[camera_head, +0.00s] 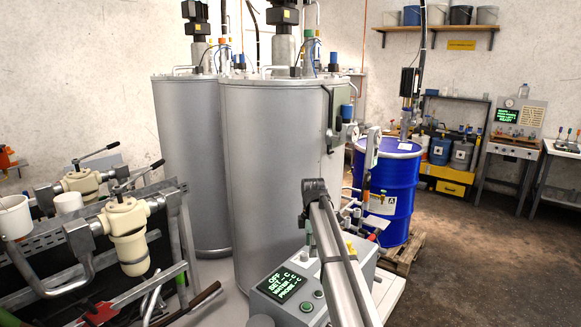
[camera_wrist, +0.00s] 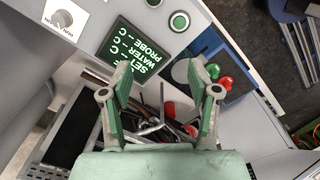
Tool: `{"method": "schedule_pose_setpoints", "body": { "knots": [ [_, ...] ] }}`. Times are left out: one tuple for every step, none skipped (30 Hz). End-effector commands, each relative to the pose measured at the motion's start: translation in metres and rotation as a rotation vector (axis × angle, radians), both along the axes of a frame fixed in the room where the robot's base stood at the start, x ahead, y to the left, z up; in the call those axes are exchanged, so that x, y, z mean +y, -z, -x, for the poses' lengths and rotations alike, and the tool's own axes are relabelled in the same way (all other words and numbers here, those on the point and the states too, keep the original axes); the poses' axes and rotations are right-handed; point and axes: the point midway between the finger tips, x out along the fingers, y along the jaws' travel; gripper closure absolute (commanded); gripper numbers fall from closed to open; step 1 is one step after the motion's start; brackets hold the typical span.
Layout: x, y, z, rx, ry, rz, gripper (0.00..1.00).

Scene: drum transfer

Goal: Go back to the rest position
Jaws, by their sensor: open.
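My gripper (camera_wrist: 160,76) is open in the wrist view, its two green-grey fingers spread apart with nothing between the tips. Below the fingers lies a tray or drawer of tools (camera_wrist: 150,122), partly covered by the gripper; I cannot tell how far below. A control box (camera_head: 283,283) with a green-lettered display stands at the lower middle of the head view. The display (camera_wrist: 130,52) also shows in the wrist view, left of the fingertips. My arm crosses the lower middle of the head view; my fingers cannot be made out there.
Two tall grey tanks (camera_head: 270,170) stand behind the control box. A blue drum (camera_head: 390,190) sits on a wooden pallet (camera_head: 400,258) to the right. Pipes and a cream filter housing (camera_head: 127,232) crowd the left. Open floor (camera_head: 490,250) lies at the right.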

Motion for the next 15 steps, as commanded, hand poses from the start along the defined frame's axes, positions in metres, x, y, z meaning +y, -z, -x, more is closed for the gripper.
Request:
{"method": "schedule_pose_setpoints", "body": {
  "knots": [
    [-0.005, 0.016, 0.014, 0.004, 0.037, 0.0, 0.39],
    [-0.007, 0.023, 0.018, 0.004, 0.062, 0.0, 0.39],
    [-0.009, 0.031, 0.024, 0.004, 0.095, 0.0, 0.39],
    [-0.011, 0.039, 0.028, 0.003, 0.12, 0.0, 0.39],
    [-0.013, 0.046, 0.033, 0.003, 0.146, 0.001, 0.39],
    [-0.016, 0.055, 0.039, 0.003, 0.181, 0.001, 0.39],
    [-0.018, 0.062, 0.045, 0.002, 0.21, 0.001, 0.39],
    [-0.02, 0.07, 0.05, 0.002, 0.239, 0.001, 0.39],
    [-0.024, 0.081, 0.059, 0.003, 0.28, 0.0, 0.39],
    [-0.026, 0.088, 0.065, 0.002, 0.312, 0.0, 0.39],
    [-0.029, 0.098, 0.072, 0.003, 0.349, 0.0, 0.39],
    [-0.033, 0.11, 0.083, 0.003, 0.399, 0.0, 0.39],
    [-0.036, 0.12, 0.092, 0.003, 0.44, 0.0, 0.39],
    [-0.039, 0.131, 0.102, 0.003, 0.486, 0.0, 0.39],
    [-0.044, 0.146, 0.118, 0.002, 0.552, 0.0, 0.39]
  ]
}}
